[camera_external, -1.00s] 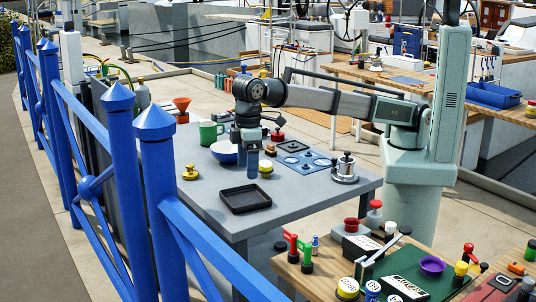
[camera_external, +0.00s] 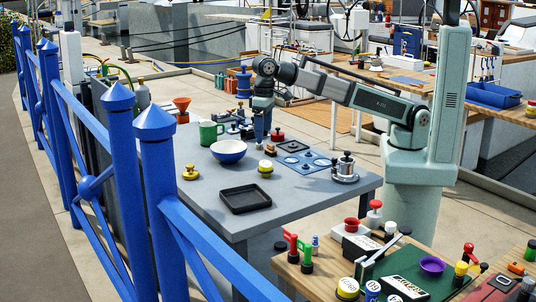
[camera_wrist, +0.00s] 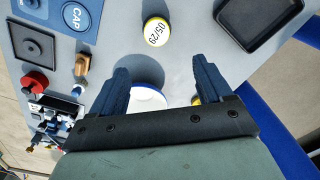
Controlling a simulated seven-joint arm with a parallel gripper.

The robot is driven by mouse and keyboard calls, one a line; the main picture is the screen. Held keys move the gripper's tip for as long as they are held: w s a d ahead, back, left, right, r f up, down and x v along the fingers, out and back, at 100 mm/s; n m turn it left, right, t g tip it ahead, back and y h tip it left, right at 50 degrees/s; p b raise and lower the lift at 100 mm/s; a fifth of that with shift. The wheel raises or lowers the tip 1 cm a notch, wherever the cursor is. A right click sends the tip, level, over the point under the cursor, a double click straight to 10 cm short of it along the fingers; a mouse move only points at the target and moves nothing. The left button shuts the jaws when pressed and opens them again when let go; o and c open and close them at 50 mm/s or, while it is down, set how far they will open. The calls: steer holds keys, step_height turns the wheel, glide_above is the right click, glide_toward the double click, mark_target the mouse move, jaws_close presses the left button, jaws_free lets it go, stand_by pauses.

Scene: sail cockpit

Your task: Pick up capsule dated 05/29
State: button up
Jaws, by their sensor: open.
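The capsule dated 05/29 (camera_wrist: 157,32) is a short yellow-sided cylinder with a white top, lying label-up on the grey table. In the external view the yellow capsule (camera_external: 265,166) stands right of the blue bowl (camera_external: 228,151); its date is too small to read there. My gripper (camera_external: 263,140) is above the table, behind the capsule in that view. In the wrist view my gripper (camera_wrist: 163,70) has its two blue fingers spread with nothing held between them. The capsule lies beyond the fingertips, and the bowl (camera_wrist: 147,99) shows below, between the fingers.
A black tray (camera_external: 245,199) is at the table's front. A brass fitting (camera_external: 190,174) and green mug (camera_external: 211,133) are to the left.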

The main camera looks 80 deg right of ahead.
mark_target(265, 163)
steer(key=shift+s+d+f+m, duration=0.1)
steer(key=shift+f+m, duration=0.5)
steer(key=shift+f, duration=2.9)
steer(key=shift+s+f+m, duration=0.1)
steer(key=shift+f+m, duration=0.5)
steer(key=shift+f, duration=2.85)
steer(key=c, duration=1)
steer(key=shift+r, duration=0.15)
